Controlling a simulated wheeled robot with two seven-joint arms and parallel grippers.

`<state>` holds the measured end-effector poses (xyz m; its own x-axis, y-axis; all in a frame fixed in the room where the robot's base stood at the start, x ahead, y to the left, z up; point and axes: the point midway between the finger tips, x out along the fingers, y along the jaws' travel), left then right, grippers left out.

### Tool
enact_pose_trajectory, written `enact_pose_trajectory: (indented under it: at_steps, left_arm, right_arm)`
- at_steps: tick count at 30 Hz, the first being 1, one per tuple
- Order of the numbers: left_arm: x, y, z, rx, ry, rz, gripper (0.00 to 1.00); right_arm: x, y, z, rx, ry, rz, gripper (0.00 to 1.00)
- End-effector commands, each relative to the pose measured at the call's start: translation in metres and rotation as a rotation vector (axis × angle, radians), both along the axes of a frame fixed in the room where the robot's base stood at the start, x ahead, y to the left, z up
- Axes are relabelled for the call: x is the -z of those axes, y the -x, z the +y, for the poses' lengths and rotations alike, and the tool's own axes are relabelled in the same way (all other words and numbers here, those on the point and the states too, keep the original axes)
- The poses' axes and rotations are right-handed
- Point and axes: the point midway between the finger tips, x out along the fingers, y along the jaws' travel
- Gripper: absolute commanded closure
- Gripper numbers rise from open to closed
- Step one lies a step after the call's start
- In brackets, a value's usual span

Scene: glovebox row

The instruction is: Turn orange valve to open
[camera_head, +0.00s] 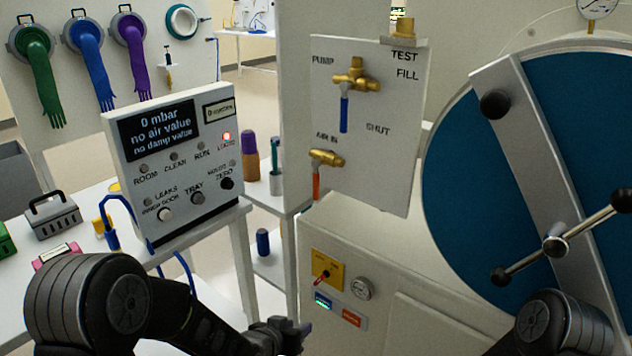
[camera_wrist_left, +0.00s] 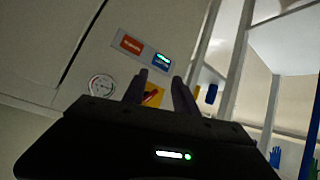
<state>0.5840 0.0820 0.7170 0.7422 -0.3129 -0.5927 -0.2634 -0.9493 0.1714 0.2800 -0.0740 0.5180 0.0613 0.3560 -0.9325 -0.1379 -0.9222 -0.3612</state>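The orange valve handle (camera_head: 316,184) hangs straight down from a brass valve body (camera_head: 327,158) on the lower left of the white panel. Its lower end is at the panel's bottom edge. My left gripper (camera_head: 300,330) is low in the head view, well below the orange handle and apart from it. In the left wrist view my left gripper (camera_wrist_left: 160,76) has its two fingers apart with nothing held. Behind the fingers is a yellow plate (camera_wrist_left: 157,94) with a red switch, partly hidden. The orange handle is not seen in the wrist view. My right gripper is out of view.
A blue-handled valve (camera_head: 344,113) sits higher on the panel (camera_head: 388,150). A large blue round door (camera_head: 470,190) with a crossed handle stands at the right. A display box (camera_head: 172,165) stands on the left table. A gauge (camera_head: 361,288) is on the cabinet front.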

Motion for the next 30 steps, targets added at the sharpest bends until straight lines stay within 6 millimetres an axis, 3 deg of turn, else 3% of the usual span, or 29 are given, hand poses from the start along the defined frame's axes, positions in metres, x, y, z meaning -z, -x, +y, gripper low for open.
enact_pose_trajectory:
  at_steps: [1, 6, 9, 12, 16, 25, 30]
  left_arm:
    - [-0.043, -0.024, -0.003, 0.012, 0.003, -0.096, 0.66]
    - [-0.184, -0.082, -0.008, 0.058, 0.027, -0.421, 0.66]
    - [-0.243, -0.096, -0.008, 0.08, 0.045, -0.556, 0.66]
    - [-0.276, -0.102, -0.007, 0.094, 0.059, -0.635, 0.66]
    - [-0.289, -0.103, -0.006, 0.101, 0.066, -0.667, 0.66]
    - [-0.287, -0.104, -0.007, 0.101, 0.065, -0.664, 0.66]
    - [-0.287, -0.116, -0.012, 0.101, 0.063, -0.662, 0.66]
  right_arm:
    - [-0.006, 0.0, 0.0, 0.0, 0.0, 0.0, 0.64]
    - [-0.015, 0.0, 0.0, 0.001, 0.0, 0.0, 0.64]
    - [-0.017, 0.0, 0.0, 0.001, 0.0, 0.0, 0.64]
    - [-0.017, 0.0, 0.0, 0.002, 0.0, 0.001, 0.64]
    - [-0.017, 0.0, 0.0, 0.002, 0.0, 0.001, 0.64]
    - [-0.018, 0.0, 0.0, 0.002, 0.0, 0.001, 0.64]
    - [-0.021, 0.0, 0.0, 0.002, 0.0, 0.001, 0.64]
